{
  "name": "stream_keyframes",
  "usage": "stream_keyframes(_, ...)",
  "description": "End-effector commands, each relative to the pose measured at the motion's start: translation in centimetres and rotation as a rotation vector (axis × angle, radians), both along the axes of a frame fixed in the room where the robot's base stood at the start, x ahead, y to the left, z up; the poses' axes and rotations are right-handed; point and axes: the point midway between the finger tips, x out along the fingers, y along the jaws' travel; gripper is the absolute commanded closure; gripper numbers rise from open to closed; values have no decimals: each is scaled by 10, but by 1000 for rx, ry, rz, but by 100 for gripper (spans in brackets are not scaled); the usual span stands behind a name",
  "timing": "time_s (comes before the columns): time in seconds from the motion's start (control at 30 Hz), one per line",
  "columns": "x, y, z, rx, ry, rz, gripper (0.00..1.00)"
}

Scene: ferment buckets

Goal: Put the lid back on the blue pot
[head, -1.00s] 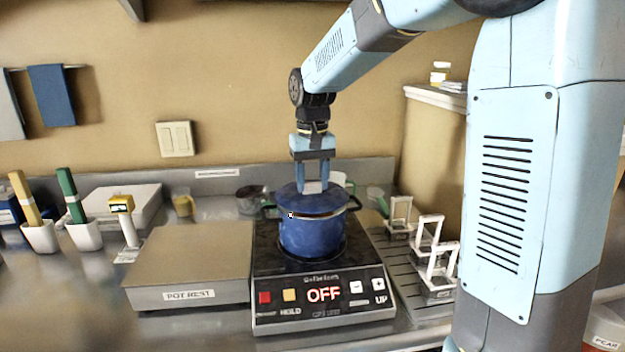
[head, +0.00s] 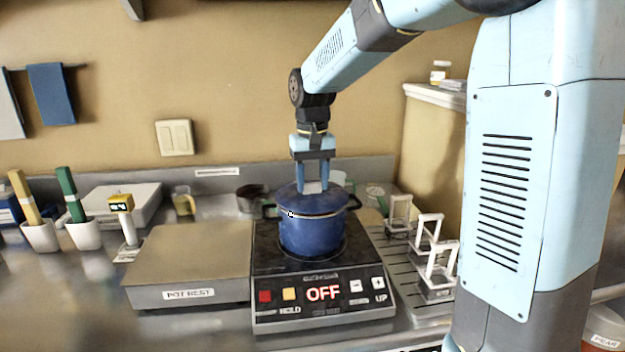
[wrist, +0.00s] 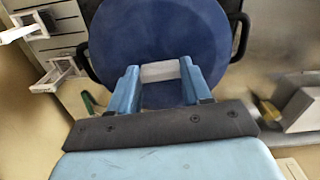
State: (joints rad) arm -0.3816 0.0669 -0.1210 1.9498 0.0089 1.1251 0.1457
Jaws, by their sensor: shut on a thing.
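The blue pot (head: 312,237) stands on the black hot plate, its two dark handles out to the sides. The blue lid (head: 297,202) lies over the pot's mouth and looks close to level; a pale line shows along the rim below it. From this angle I cannot tell whether it is fully seated. My gripper (head: 313,190) points straight down over the lid, shut on its pale knob. The wrist view shows the knob (wrist: 160,71) between my fingertips (wrist: 158,74), with the round lid (wrist: 160,30) filling the space beyond and hiding the pot's inside.
The hot plate (head: 320,290) reads OFF. The pot rest (head: 190,265) left of it is bare. White frames (head: 428,232) stand on a slatted rack to the right. White cups with yellow and green handles (head: 83,234) and a yellow-headed tool (head: 124,215) stand at the left.

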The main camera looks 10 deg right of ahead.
Motion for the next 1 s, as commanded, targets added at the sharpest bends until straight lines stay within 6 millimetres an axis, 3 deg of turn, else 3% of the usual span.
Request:
stream_keyframes(0.17,0,0,0,0,0,1,85)
stream_keyframes(0.2,0,0,0,0,0,1,48)
stream_keyframes(0.47,0,1,0,0,0,1,23)
stream_keyframes(0.63,0,1,0,0,0,1,22)
stream_keyframes(0.87,0,1,0,0,0,1,1)
stream_keyframes(1.0,0,1,0,0,0,1,0)
